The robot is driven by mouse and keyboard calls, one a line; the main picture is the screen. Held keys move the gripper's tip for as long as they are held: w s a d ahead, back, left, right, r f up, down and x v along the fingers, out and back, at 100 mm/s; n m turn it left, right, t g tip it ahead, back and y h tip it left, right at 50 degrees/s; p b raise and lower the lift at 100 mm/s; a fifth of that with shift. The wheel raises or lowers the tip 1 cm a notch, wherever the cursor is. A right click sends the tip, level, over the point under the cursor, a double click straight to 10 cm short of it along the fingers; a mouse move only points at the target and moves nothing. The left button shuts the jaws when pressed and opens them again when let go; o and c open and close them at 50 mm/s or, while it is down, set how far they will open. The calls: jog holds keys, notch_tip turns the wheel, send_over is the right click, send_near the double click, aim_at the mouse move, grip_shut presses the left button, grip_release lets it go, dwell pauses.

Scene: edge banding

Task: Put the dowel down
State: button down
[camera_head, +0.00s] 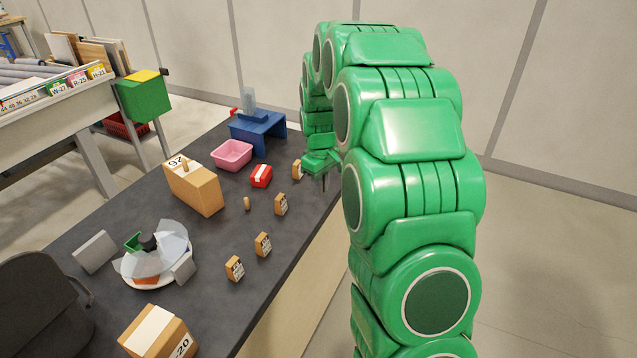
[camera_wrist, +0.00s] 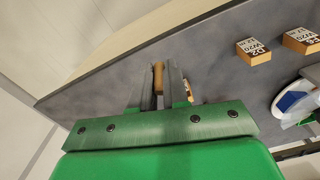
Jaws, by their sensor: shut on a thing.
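My gripper (camera_head: 325,178) hangs over the far right part of the dark table in the head view. In the wrist view my gripper (camera_wrist: 159,82) is shut on a tan wooden dowel (camera_wrist: 158,73), which shows between the two fingers. The held dowel cannot be made out in the head view. Another small dowel (camera_head: 247,203) stands on the table left of my gripper. A further peg (camera_head: 185,162) sticks up from the top of the large wooden block (camera_head: 197,190). The height of the held dowel above the table is hard to tell.
Several small labelled wooden blocks (camera_head: 281,204) stand along the table's right edge, one (camera_head: 297,169) close beside my gripper. A red box (camera_head: 261,176), pink bin (camera_head: 232,154) and blue stand (camera_head: 258,131) lie behind. The dark tabletop (camera_head: 215,245) has bare room mid-table.

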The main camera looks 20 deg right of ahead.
jog(key=shift+s+r, duration=0.1)
jog(key=shift+s, duration=0.25)
jog(key=a+f+m, duration=0.2)
jog(key=a, duration=0.1)
jog(key=w+a+f+m, duration=0.1)
jog(key=a+f+m, duration=0.1)
jog(key=a, duration=0.1)
jog(key=a+f+m, duration=0.1)
jog(key=a+f, duration=0.2)
jog(key=shift+w+a+f+m, duration=0.1)
jog(key=shift+w+m, duration=0.25)
jog(key=shift+m, duration=0.05)
jog(key=s+a+r+n, duration=0.3)
jog(key=a+r, duration=0.1)
jog(key=a, duration=0.6)
jog(key=s+a+r+n, duration=0.2)
jog(key=s+a+r, duration=0.1)
jog(key=a, duration=0.8)
send_over(203, 235)
jog(key=shift+s+f, duration=0.1)
jog(key=shift+f, duration=4.3)
jog(key=shift+w+f, duration=0.2)
jog(key=shift+f, duration=1.65)
